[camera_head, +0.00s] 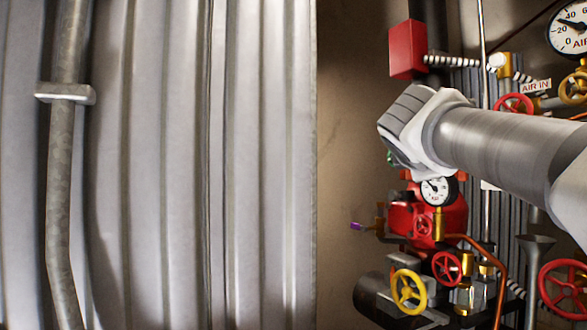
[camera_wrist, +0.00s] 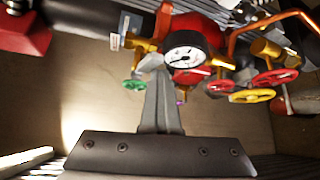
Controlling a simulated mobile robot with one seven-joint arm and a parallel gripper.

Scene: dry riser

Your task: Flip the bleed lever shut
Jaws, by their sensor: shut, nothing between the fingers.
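A small lever with a purple tip (camera_head: 357,226) sticks out to the left of the red valve body (camera_head: 440,220) in the head view. It may be the bleed lever, but I see no label on it. In the wrist view only a speck of purple (camera_wrist: 180,98) shows beside my fingers. My gripper (camera_wrist: 154,66) is shut and empty, its fingertips seen just below the pressure gauge (camera_wrist: 186,52). I cannot tell whether they touch anything. In the head view my wrist is above and in front of the valve body, and the fingers are hidden.
A yellow handwheel (camera_head: 408,291) and a red handwheel (camera_head: 446,267) sit below the valve body. A green handwheel (camera_wrist: 134,86) is left of my fingers in the wrist view. A red box (camera_head: 407,49) is on the wall above. Corrugated panelling (camera_head: 180,160) fills the left.

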